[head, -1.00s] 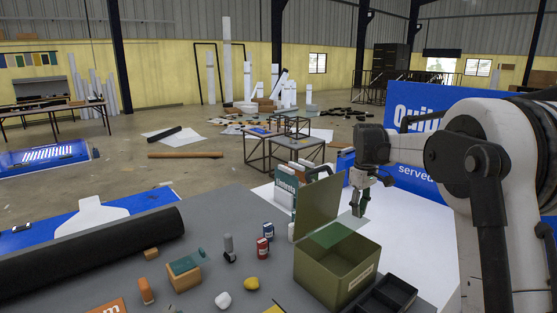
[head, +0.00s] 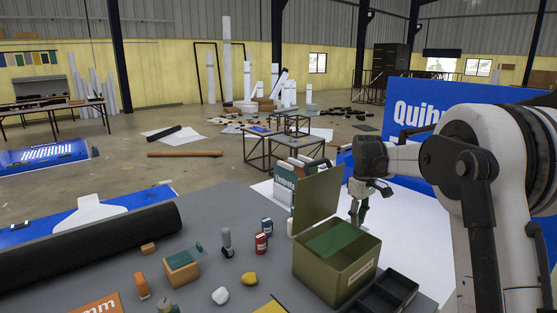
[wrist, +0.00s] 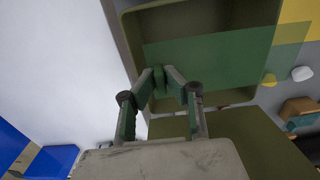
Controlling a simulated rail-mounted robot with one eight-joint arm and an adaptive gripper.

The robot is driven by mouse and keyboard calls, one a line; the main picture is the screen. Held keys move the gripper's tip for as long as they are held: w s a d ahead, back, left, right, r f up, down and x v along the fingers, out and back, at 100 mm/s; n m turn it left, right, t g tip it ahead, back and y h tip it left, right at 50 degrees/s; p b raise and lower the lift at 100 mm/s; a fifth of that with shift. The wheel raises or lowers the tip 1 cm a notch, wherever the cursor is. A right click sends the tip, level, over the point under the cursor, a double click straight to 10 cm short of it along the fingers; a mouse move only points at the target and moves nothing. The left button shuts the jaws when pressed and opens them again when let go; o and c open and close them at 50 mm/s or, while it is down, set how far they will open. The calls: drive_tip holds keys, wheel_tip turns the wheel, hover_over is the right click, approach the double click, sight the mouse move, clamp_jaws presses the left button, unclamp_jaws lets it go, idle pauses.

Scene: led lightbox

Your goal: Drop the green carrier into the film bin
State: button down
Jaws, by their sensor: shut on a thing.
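The olive film bin (head: 316,271) stands on the grey table with its lid (head: 316,209) raised and a pale label on its front. My gripper (head: 357,215) is at the bin's back right edge, pointing down. In the wrist view my gripper (wrist: 159,78) is shut on the edge of the green carrier, a thin see-through green sheet (wrist: 215,49). The carrier reaches across the bin's opening and past its far rim in that view, so it appears to be above the bin. In the head view the carrier (head: 332,240) shows against the opening.
A black divided tray (head: 388,292) stands right of the bin. A red can (head: 261,243), a lemon (head: 249,279) and a white lump (head: 220,295) lie left of it. A wooden block (head: 181,271) bears a teal piece. Upright books (head: 284,188) stand behind the bin.

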drive_tip(key=c, duration=1.7)
unclamp_jaws()
drive_tip(key=shift+r, duration=0.1)
wheel_tip(320, 180, up, 12)
drive_tip(key=shift+f, duration=0.1)
